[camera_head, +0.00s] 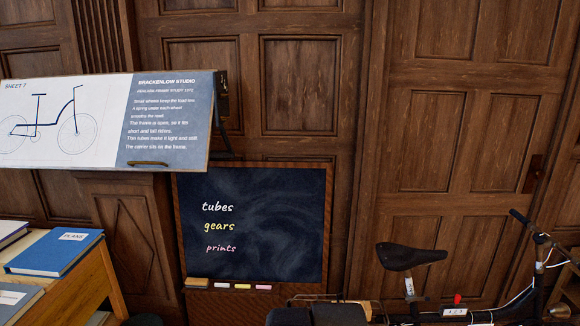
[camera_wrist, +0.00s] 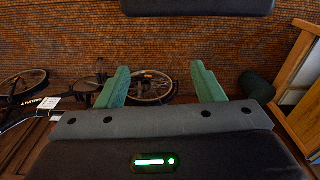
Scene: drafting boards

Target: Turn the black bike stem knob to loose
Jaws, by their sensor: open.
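A black folding-style bike (camera_head: 484,316) shows at the lower right in the head view, with a black saddle (camera_head: 410,256), a handlebar (camera_head: 523,219) and an upright stem (camera_head: 539,262). A small dark round part (camera_head: 560,312) sits low beside the stem; I cannot tell whether it is the stem knob or how it is set. My gripper (camera_wrist: 160,67) shows in the wrist view with its two green fingers wide apart and nothing between them. Bike parts, including a wheel (camera_wrist: 150,88), lie beyond the fingers, apart from them.
A tilted drafting board (camera_head: 60,120) with a bike drawing stands at the left. A chalkboard (camera_head: 285,225) leans below it. A wooden stand (camera_head: 85,288) with a blue book (camera_head: 55,252) is at the lower left. Wood panelling and a door (camera_head: 450,150) close the back.

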